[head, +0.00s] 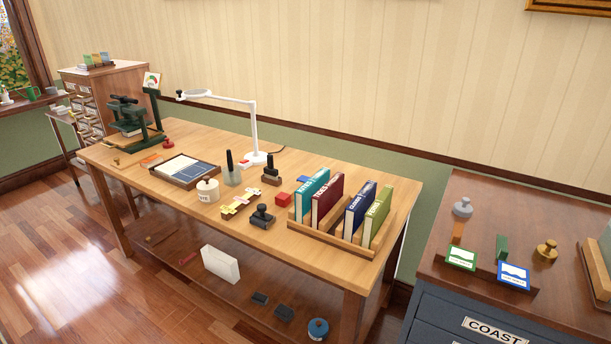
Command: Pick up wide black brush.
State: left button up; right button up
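No gripper of mine shows in the head view. I cannot tell for sure which thing is the wide black brush. A dark, upright handle-like piece (229,157) stands in a pale glass jar (232,177) near the middle of the wooden table (340,262). To its right, a black upright piece (270,163) sits on or in a low brown block. Nearer the front edge is a squat black tool with a round knob (262,217). All three are too small to make out bristles.
A white magnifier lamp (257,130) stands behind the jar. A rack of books (330,238) fills the table's right end; a green press (133,120) stands at the left. A dark cabinet (450,295) is at right.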

aim_at(271, 173)
jog(key=i+j+z, duration=0.3)
jog(key=i+j, duration=0.2)
jog(key=j, duration=0.25)
jog(key=i+j+z, duration=0.2)
jog(key=j, duration=0.2)
jog(key=i+j+z, duration=0.15)
jog(key=j, duration=0.25)
jog(key=i, duration=0.05)
